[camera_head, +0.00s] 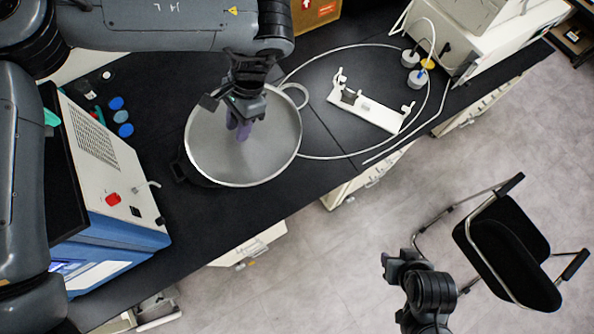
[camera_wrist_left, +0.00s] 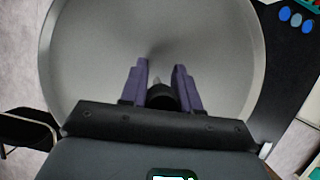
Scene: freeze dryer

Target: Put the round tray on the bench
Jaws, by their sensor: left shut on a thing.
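The round tray (camera_head: 272,150) is a wide grey metal disc with a raised pale rim, over the black bench at the picture's middle left. It fills much of the left wrist view (camera_wrist_left: 95,50). My left gripper (camera_head: 239,130) points down at the middle of the tray. Its purple fingers (camera_wrist_left: 160,88) are shut on a small dark part at the tray's centre, mostly hidden between them. I cannot tell whether the tray's underside touches the bench. My right arm's end (camera_head: 405,268) is over the floor at the lower right, its jaws unclear.
The black bench (camera_head: 225,215) has bare room in front of the tray. A white-and-blue machine (camera_head: 115,175) stands at left. A white fixture (camera_head: 368,112) and a looping tube lie to the right. Blue items (camera_head: 121,116) lie behind left. A black chair (camera_head: 505,255) stands on the floor.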

